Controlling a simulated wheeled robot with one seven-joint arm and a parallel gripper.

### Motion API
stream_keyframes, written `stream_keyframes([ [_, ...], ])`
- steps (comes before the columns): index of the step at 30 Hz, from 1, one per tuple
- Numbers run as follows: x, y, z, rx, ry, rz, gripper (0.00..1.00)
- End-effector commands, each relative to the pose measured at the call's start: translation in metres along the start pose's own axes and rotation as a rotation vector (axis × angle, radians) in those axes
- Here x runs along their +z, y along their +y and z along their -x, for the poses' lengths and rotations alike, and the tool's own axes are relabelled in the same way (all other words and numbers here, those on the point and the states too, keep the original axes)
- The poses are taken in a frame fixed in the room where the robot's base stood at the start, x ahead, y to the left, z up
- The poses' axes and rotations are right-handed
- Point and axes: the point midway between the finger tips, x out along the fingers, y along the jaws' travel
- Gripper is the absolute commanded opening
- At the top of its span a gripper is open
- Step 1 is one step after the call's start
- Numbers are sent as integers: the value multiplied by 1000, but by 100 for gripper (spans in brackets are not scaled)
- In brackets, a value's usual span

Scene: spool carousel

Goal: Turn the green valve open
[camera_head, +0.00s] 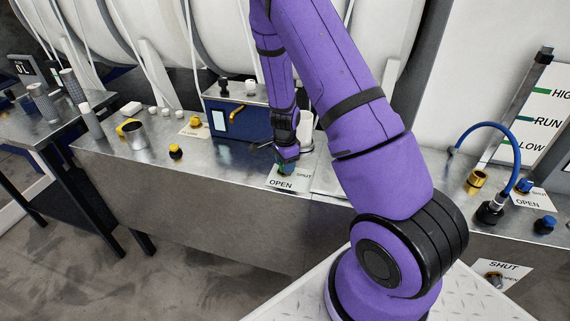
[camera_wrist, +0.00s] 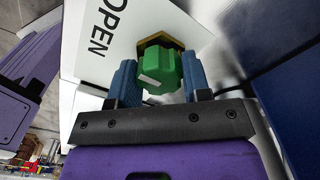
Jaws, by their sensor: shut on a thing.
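The green valve (camera_wrist: 163,66) is a lobed knob on a brassy base, with a small white mark on its side. It stands on a white label plate (camera_head: 268,183) marked OPEN and SHUT, on the metal bench. My gripper (camera_wrist: 159,78) is shut on the valve, with one blue finger on each side of it. In the head view my gripper (camera_head: 287,160) reaches down to the plate and mostly hides the valve. In the wrist view OPEN shows left of the valve; I cannot tell exactly which way the mark points.
A blue box with an orange handle (camera_head: 236,114) stands close behind, left of my forearm. Right are a blue hose (camera_head: 489,127), another OPEN plate (camera_head: 527,201) and a level board (camera_head: 540,120).

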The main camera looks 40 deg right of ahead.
Motion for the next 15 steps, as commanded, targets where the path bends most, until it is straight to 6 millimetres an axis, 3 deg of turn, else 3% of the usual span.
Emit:
stream_keyframes([
  [6,0,0,0,-1,0,0,20],
  [7,0,0,0,-1,0,0,46],
  [10,0,0,0,-1,0,0,69],
  [15,0,0,0,-1,0,1,70],
])
